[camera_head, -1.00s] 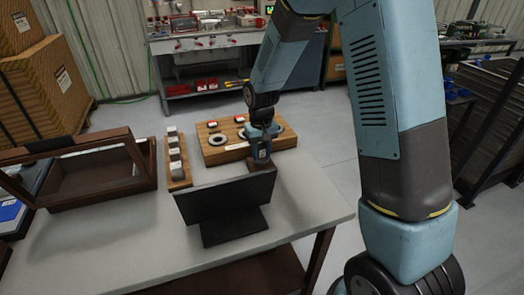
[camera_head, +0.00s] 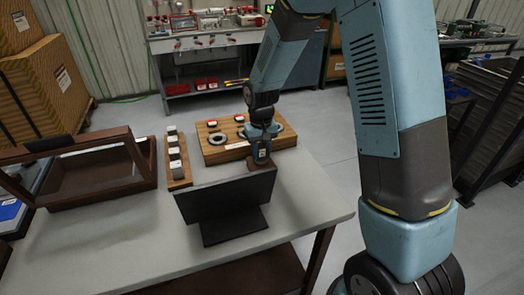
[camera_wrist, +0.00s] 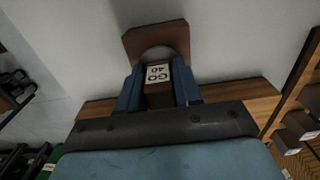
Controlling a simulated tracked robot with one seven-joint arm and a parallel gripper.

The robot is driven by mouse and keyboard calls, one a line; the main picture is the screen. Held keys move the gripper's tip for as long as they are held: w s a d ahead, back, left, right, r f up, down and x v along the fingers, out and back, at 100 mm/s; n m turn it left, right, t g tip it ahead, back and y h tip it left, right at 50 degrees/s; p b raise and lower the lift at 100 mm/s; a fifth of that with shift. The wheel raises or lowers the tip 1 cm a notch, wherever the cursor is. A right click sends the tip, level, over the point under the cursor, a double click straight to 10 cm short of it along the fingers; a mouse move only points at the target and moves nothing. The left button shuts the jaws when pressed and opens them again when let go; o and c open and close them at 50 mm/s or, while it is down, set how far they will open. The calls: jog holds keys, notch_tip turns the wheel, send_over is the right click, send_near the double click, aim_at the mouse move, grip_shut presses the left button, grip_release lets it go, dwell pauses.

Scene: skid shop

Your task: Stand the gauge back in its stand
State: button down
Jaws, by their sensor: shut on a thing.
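My gripper (camera_wrist: 158,88) is shut on the gauge (camera_wrist: 158,74), whose pale face reads "GO 40" between the two blue fingers. In the wrist view the gauge's far end is at the brown stand (camera_wrist: 176,36), over a pale round area. I cannot tell whether the gauge is seated in the stand or just above it. In the head view my gripper (camera_head: 261,150) points down behind the dark panel, which hides most of the stand.
The dark panel (camera_head: 222,195) stands upright on the grey table (camera_head: 130,240) in front of my gripper. A wooden board (camera_head: 222,154) with rings lies behind. A strip with several pale blocks (camera_head: 175,155) and a brown-framed case (camera_head: 100,180) are left. The front tabletop is clear.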

jog(key=shift+f, duration=0.6)
dwell(0.4)
jog(key=shift+c, duration=1.4)
grip_release()
jog(key=shift+r, duration=4.5)
